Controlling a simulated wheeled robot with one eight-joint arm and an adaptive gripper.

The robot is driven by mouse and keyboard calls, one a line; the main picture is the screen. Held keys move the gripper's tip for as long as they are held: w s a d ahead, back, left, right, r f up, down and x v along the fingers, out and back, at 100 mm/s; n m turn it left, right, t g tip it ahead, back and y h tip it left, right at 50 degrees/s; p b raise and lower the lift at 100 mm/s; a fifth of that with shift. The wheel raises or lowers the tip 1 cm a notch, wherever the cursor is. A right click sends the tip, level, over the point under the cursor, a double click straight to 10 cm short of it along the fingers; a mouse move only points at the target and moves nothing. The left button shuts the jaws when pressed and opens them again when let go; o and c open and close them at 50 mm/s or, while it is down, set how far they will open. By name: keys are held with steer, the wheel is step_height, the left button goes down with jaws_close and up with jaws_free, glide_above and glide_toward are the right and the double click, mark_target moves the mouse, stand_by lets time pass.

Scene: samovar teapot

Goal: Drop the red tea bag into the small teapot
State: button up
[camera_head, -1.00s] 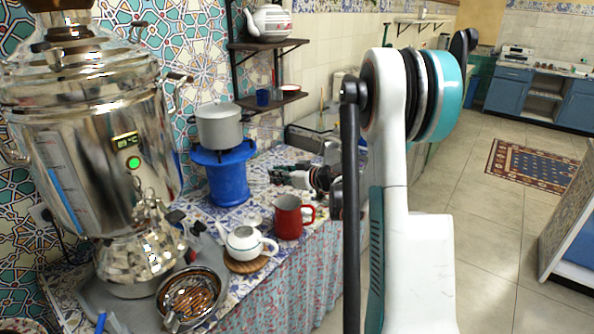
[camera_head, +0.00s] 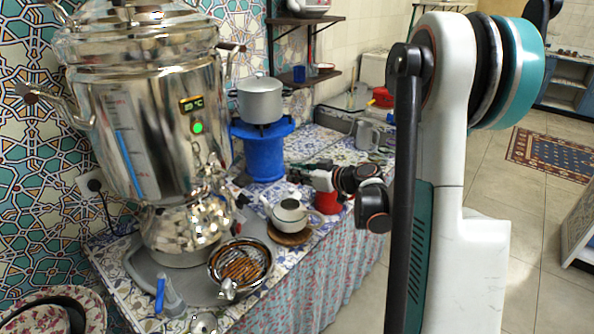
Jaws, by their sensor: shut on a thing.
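The small teapot (camera_head: 290,218), white with a dark band, stands upright on a round wooden coaster (camera_head: 288,239) near the counter's front edge. My gripper (camera_head: 298,174) reaches in from the right and appears just above and behind the teapot in the picture, apart from it. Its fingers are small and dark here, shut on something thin. The red tea bag cannot be made out clearly at this size. Whether the teapot's lid is on is hard to tell.
A red mug (camera_head: 327,203) is close right of the teapot, partly hidden by my arm. A large samovar (camera_head: 160,120) stands left, with a metal bowl (camera_head: 262,286) before it. A pot (camera_head: 260,100) on a blue stand (camera_head: 262,150) is behind. A grey mug (camera_head: 367,134) stands back right.

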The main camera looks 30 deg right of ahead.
steer(key=shift+f+b, duration=0.5)
steer(key=shift+f, duration=0.65)
steer(key=o, duration=0.7)
steer(key=v, duration=1.2)
steer(key=shift+r, duration=0.1)
